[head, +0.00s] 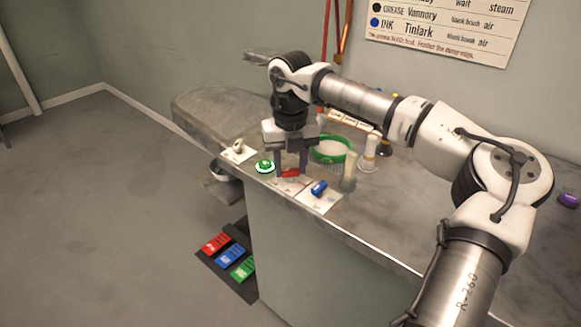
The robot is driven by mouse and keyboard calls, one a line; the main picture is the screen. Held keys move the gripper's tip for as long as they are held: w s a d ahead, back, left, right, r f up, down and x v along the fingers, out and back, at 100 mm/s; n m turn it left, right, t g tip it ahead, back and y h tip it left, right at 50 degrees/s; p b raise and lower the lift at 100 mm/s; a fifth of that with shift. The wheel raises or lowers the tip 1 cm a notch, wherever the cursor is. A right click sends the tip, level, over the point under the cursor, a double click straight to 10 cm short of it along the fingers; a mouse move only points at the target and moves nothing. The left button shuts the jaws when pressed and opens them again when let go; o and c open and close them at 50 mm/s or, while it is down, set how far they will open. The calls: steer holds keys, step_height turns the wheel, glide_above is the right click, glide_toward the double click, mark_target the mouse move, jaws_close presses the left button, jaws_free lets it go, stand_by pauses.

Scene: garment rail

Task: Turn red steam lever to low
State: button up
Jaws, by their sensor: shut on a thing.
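The red steam lever (291,173) sits on a pale plate (290,187) near the front edge of the grey bench. My gripper (291,170) points down over it, with its two fingers on either side of the red lever, shut on it. The fingers and palm hide part of the lever. Any low or high marks on the plate are too small to read.
A blue lever (319,188) stands close right, a green button (265,166) and a pale lever (238,147) left. Red, blue and green pedals (229,255) lie on the floor.

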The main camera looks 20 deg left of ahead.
mark_target(290, 170)
steer(key=shift+m, duration=0.6)
steer(key=o, duration=1)
step_height(290, 170, up, 14)
steer(key=shift+f, duration=0.1)
stand_by(0.4)
